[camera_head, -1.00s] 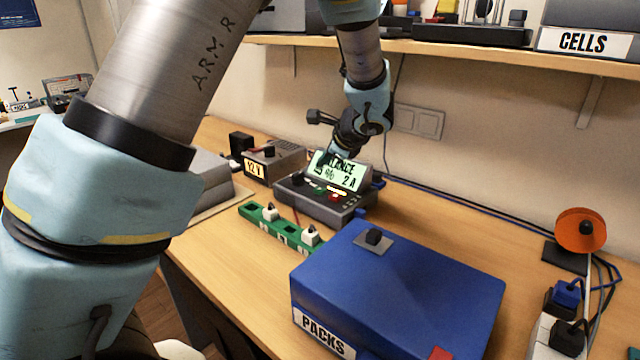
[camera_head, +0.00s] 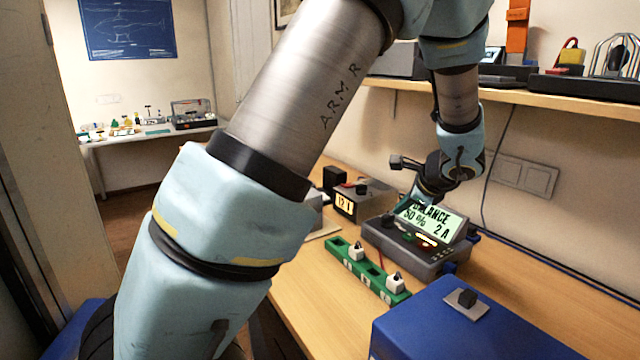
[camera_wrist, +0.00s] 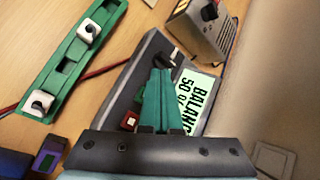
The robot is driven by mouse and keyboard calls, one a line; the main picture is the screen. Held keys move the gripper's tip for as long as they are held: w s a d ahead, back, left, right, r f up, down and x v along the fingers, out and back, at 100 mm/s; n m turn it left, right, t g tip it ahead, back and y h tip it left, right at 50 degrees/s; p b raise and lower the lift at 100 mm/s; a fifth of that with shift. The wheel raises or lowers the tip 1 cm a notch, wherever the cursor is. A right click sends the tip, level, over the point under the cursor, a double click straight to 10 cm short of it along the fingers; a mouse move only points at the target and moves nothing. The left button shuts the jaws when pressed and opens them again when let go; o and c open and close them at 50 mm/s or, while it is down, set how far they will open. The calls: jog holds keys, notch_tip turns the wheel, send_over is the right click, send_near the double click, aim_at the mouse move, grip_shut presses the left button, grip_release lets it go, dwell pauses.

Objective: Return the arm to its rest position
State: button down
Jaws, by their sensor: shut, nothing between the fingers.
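My arm (camera_head: 300,100) reaches from the lower left up and over the bench. My gripper (camera_head: 412,197) is at the far end, just over the balance charger (camera_head: 400,245), whose lit screen reads "BALANCE 50% 2 A". In the wrist view my gripper (camera_wrist: 160,75) shows two teal fingers lying together, shut with nothing between them. They point at the charger (camera_wrist: 125,85) and cover part of its face and screen. Whether the fingertips touch the charger is unclear.
A green strip (camera_head: 365,268) with white plugs lies left of the charger. A blue case (camera_head: 470,325) stands in front, with a power supply (camera_head: 360,200) behind. The shelf (camera_head: 560,102) runs above on the right. A second table (camera_head: 150,140) stands far left.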

jog(key=a+n+g, duration=0.1)
jog(key=a, duration=0.2)
jog(key=a+n, duration=0.2)
jog(key=a, duration=0.2)
jog(key=a+n+g+y, duration=0.1)
jog(key=a+n, duration=0.1)
jog(key=a, duration=0.1)
jog(key=shift+s+a+f+g, duration=0.2)
jog(key=shift+a+f+g, duration=0.1)
jog(key=shift+a+f, duration=0.1)
jog(key=s+a+n+g+h, duration=0.1)
jog(key=s+a+n+g, duration=0.1)
jog(key=s+a+n, duration=0.4)
jog(key=s+a+n+g+h, duration=0.2)
jog(key=s+a+n, duration=0.5)
jog(key=a+n, duration=0.4)
jog(key=a, duration=0.3)
jog(key=shift+s+a+f, duration=0.15)
jog(key=shift+a+f, duration=0.05)
jog(key=shift+a, duration=0.05)
